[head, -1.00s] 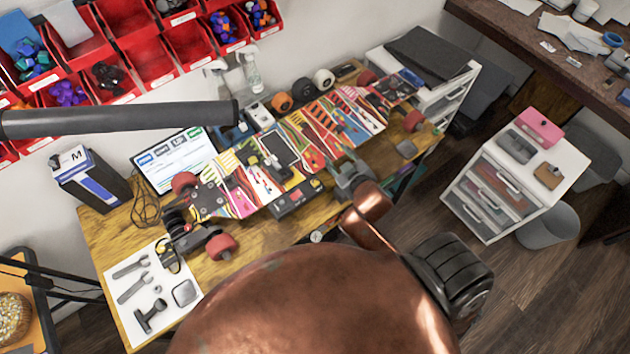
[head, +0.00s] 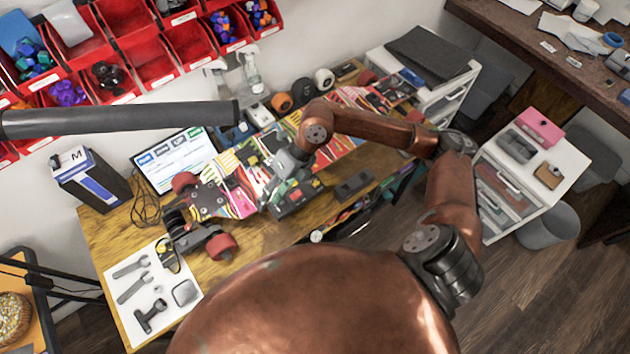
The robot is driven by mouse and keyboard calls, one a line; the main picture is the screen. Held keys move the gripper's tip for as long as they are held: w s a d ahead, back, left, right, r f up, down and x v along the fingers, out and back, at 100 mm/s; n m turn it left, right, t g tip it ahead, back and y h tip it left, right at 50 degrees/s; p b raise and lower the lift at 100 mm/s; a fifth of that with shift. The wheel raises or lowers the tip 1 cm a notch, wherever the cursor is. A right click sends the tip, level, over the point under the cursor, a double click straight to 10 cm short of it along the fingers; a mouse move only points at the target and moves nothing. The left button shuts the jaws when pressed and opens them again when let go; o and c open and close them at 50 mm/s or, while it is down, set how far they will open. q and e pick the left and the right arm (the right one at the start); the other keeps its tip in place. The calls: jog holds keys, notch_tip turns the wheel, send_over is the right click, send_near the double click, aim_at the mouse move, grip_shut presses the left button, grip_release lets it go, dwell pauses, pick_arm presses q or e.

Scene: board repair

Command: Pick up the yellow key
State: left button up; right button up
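I cannot pick out a yellow key in the head view; it may be hidden or too small among the clutter. My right gripper (head: 276,195) is over the middle of the colourful skateboard deck (head: 233,190), pointing down and left. Its fingers blend with the dark items beneath them, so I cannot tell whether they are open or holding anything. My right forearm covers part of the deck's right half. My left gripper is not in view.
The deck, with red wheels (head: 221,246), lies along the wooden workbench (head: 262,236). A dark box (head: 354,185) sits near the front edge. A white sheet with wrenches (head: 128,283) lies front left. Red bins (head: 150,62) hang behind. A black bar (head: 110,120) crosses upper left.

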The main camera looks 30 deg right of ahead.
aim_at(315, 177)
jog(key=w+d+h, duration=0.1)
jog(key=d+h, duration=0.1)
jog(key=d, duration=0.3)
jog(key=w+d+f+h, duration=0.1)
jog(key=d+h, duration=0.1)
jog(key=d, duration=0.3)
jog(key=w+d+m+h, duration=0.1)
jog(key=d+h, duration=0.1)
jog(key=d, duration=0.3)
jog(key=shift+w+d+f+h, duration=0.15)
jog(key=shift+d+h, duration=0.2)
jog(key=shift+h, duration=0.05)
jog(key=shift+d+f, duration=0.2)
jog(key=shift+d, duration=0.15)
notch_tip(315, 177, down, 7)
jog(key=shift+f, duration=0.15)
jog(key=shift+a, duration=0.1)
jog(key=shift+c, duration=0.5)
grip_shut()
